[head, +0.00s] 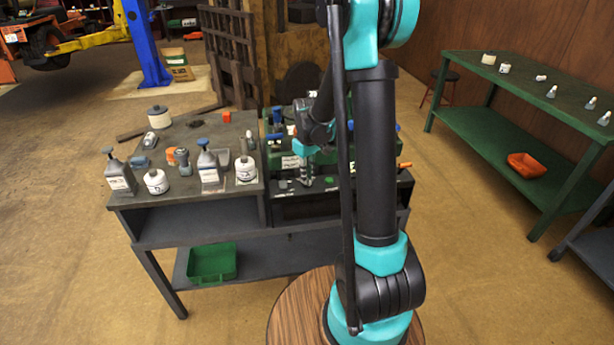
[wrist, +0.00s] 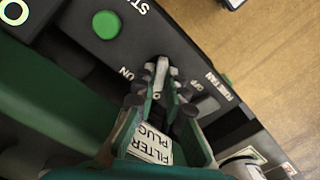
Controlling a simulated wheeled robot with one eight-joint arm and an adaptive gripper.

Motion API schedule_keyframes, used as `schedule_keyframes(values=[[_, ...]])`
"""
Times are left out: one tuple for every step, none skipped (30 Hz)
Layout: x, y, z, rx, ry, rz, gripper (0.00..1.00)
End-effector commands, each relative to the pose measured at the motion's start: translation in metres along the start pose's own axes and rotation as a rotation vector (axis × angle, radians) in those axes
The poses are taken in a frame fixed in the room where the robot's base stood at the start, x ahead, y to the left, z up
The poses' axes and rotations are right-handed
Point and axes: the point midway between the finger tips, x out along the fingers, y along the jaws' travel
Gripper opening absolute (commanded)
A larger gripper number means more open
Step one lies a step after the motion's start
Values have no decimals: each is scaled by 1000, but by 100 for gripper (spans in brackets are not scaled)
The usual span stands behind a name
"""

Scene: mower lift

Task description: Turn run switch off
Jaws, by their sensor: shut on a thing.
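In the wrist view, the run switch (wrist: 162,72) is a small light-grey lever on a black panel (wrist: 98,78). The label ON is to its left and OFF to its right. The lever stands between the labels; I cannot tell which way it is set. My gripper (wrist: 160,93) has its fingertips closed around the lever, hiding its lower part. In the head view, my gripper (head: 305,178) reaches down at the front of the green bench unit, and the switch is too small to make out there.
A green round button (wrist: 106,25) is on the same panel. A FILTER PLUG label (wrist: 152,147) shows between my fingers. Bottles and jars stand on the grey table (head: 190,200) to the left. A green tray (head: 212,263) sits on the shelf below.

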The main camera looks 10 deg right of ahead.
Motion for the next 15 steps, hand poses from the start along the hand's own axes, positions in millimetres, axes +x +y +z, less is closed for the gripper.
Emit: schedule_keyframes(values=[[0,0,0,-3,1,1,0],[0,0,0,-4,1,1,0],[0,0,0,-4,1,1,0],[0,0,0,-4,1,1,0],[0,0,0,-4,1,1,0],[0,0,0,-4,1,1,0],[0,0,0,-4,1,1,0],[0,0,0,-4,1,1,0],[0,0,0,-4,1,1,0],[0,0,0,-4,1,1,0],[0,0,0,-4,1,1,0],[0,0,-1,-4,1,1,16],[0,0,-1,-4,1,1,20],[0,0,0,-4,1,1,23],[0,0,0,-4,1,1,28]])
